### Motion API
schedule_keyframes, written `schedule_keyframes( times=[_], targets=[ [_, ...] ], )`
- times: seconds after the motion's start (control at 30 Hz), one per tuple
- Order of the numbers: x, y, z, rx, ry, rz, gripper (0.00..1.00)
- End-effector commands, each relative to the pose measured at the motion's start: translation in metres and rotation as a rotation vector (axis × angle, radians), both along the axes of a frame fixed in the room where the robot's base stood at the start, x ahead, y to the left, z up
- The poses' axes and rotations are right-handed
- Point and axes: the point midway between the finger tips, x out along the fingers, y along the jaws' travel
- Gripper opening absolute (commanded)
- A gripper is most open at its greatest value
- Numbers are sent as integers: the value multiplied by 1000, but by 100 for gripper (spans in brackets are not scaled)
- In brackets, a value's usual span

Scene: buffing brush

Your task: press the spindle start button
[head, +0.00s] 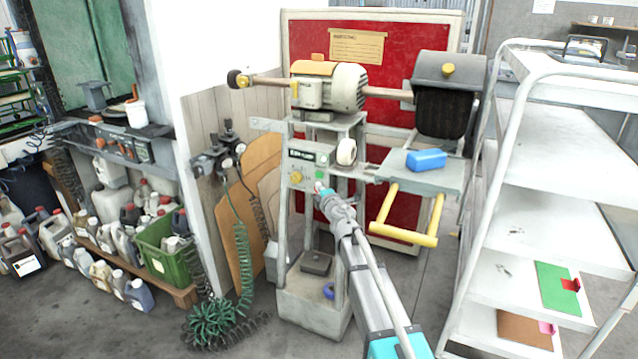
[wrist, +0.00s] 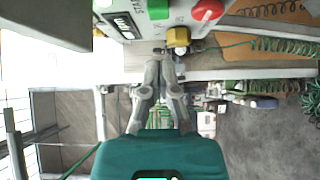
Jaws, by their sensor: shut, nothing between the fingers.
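The control panel (head: 308,168) is on the front of the buffing machine. The green start button (head: 320,174) shows just above my gripper tip in the head view. In the wrist view the green button (wrist: 158,9) is at the top edge, beside lettering that reads START. A red button (wrist: 207,10) is to its right and a yellow knob (wrist: 178,37) lies below them. My gripper (head: 321,190) is shut and empty, its fingers together. In the wrist view the gripper tips (wrist: 160,57) are below the yellow knob in the picture. Contact with the panel cannot be made out.
The buffing machine's motor (head: 343,87) and hooded brush (head: 445,100) are above. A blue block (head: 426,159) lies on the side shelf, with a yellow handle (head: 405,238) below. A white shelf cart (head: 555,160) stands to the right. Coiled hoses (head: 240,270) hang at left.

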Motion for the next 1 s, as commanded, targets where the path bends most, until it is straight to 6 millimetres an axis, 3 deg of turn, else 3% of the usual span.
schedule_keyframes(
  times=[0.1, 0.4, 1.0],
  targets=[
    [-24, -10, 0, 0, 0, 1, 0],
    [-54, -24, 0, 0, 0, 2, 0],
    [-59, -28, 0, 0, 0, 1, 0]
  ],
)
